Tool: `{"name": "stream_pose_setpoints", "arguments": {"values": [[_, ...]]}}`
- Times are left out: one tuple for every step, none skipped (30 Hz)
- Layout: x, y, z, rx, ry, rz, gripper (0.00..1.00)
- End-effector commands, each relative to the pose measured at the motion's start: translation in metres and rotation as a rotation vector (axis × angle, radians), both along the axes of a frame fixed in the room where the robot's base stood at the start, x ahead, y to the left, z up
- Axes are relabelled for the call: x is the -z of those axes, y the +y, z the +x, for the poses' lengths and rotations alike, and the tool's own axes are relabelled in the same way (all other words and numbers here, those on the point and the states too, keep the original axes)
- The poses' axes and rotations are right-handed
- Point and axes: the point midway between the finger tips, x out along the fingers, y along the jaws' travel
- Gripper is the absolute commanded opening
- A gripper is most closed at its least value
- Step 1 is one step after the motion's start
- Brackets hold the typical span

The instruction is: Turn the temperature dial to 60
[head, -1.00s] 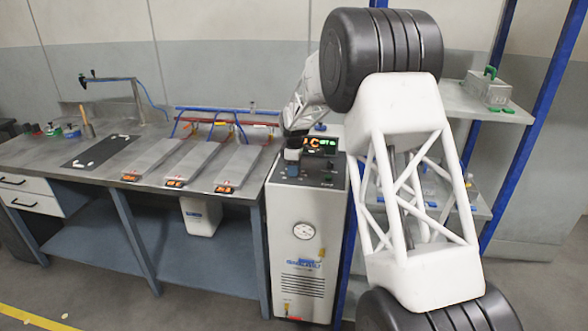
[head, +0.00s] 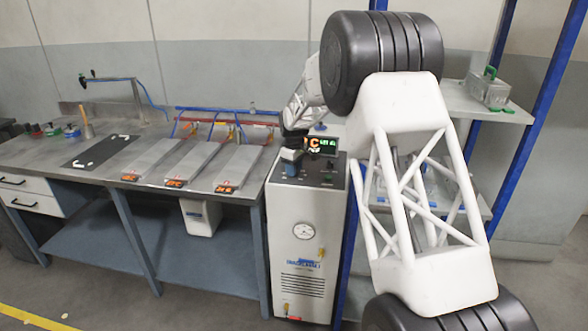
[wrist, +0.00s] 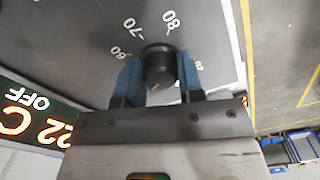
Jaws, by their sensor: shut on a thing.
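The temperature dial (wrist: 160,68) is a round black knob on the dark top panel of a white cabinet. In the wrist view, white scale numbers 60, 70 and 80 curve past its far side, with another number partly hidden at the right. My gripper (wrist: 160,78) has its two blue fingertips on either side of the knob, shut on it. A small pale mark shows on the knob; which number it points to cannot be told. In the head view my gripper (head: 291,158) is at the panel and hides the dial.
A lit display (wrist: 30,118) reads 22 C and OFF, and stands beside the panel. The white cabinet (head: 303,265) has a round gauge on its front. A grey workbench (head: 110,185) with several plates lies to the left. Shelving (head: 465,105) stands at the right behind my arm.

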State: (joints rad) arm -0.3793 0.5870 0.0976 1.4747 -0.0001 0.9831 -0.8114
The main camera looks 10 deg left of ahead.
Motion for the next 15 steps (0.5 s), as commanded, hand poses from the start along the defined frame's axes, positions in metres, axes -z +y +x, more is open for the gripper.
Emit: {"name": "stream_pose_setpoints", "arguments": {"values": [[-0.0006,0.0004,0.0,0.041,-0.001,0.001,0.11],[-0.0003,0.0004,-0.0002,0.069,-0.001,0.001,0.11],[-0.0001,0.0005,-0.0001,0.108,0.0,0.001,0.11],[-0.0003,0.0005,0.0001,0.136,-0.001,0.0,0.11],[-0.0004,0.0006,0.0002,0.165,-0.001,0.0,0.11],[0.0001,0.0006,0.0,0.203,0.0,0.001,0.11],[0.0001,0.0005,0.0,0.232,0.0,0.001,0.11],[-0.0002,0.0005,0.0,0.26,-0.001,0.0,0.11],[-0.0006,0.0006,0.0,0.299,-0.001,0.0,0.11],[-0.0005,0.0006,0.0,0.327,-0.002,0.001,0.11],[-0.0004,0.0006,0.0,0.355,-0.002,0.001,0.11],[-0.0005,0.0007,0.0003,0.394,-0.002,0.001,0.11],[-0.0006,0.0008,0.0004,0.422,-0.002,0.001,0.11],[-0.0005,0.0008,0.0004,0.451,-0.002,0.001,0.11],[0.0,0.0008,0.0002,0.489,-0.002,0.001,0.11]]}}
